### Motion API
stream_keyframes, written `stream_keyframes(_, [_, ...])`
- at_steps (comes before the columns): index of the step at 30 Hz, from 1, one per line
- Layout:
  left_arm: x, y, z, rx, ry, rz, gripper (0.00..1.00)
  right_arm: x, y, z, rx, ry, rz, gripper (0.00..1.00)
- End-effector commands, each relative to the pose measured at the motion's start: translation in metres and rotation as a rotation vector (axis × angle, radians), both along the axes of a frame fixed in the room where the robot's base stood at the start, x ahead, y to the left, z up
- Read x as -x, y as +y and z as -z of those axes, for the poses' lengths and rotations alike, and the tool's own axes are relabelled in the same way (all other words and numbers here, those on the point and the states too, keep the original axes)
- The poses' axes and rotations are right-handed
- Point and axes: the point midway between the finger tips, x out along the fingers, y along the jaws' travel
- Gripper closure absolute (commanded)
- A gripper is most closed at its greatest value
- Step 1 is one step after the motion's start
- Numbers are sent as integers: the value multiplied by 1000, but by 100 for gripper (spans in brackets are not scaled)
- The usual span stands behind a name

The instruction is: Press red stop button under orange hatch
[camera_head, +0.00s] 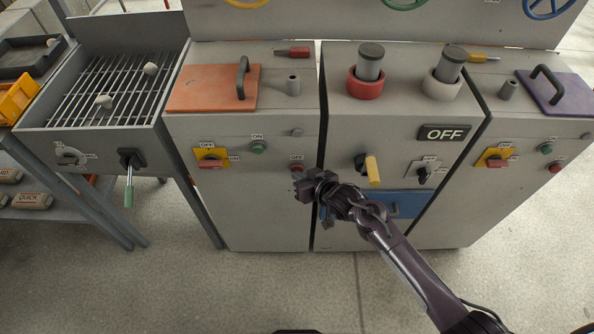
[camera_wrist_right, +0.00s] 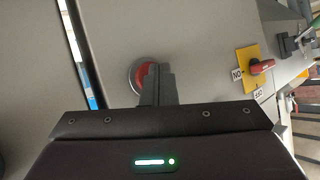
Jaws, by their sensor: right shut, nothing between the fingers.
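The orange hatch (camera_head: 212,88) lies closed on top of the left cabinet, with a dark handle. Below it on the cabinet front is the red stop button (camera_head: 297,168) under an OFF label; my gripper partly covers it. My right gripper (camera_head: 300,188) is shut and empty, its tips at or just in front of the button. In the right wrist view the red button (camera_wrist_right: 139,78) in its grey ring shows behind the shut fingers (camera_wrist_right: 158,82). I cannot tell whether they touch it. My left gripper is not in view.
A green ON button (camera_head: 258,147) and a yellow-backed red switch (camera_head: 211,158) sit left of the red button. The middle cabinet has a yellow-handled knob (camera_head: 371,168) and a blue panel (camera_head: 405,204) near my arm. A purple hatch (camera_head: 558,92) tops the right cabinet. The floor in front is clear.

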Motion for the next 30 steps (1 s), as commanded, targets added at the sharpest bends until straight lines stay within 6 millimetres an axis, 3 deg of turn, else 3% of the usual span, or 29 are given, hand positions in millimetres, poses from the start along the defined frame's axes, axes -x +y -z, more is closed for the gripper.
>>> stream_keyframes(26, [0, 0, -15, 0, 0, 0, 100, 19, 0, -1, 0, -1, 1, 100])
stream_keyframes(30, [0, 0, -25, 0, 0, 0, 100, 29, 0, -3, 0, 1, 1, 100])
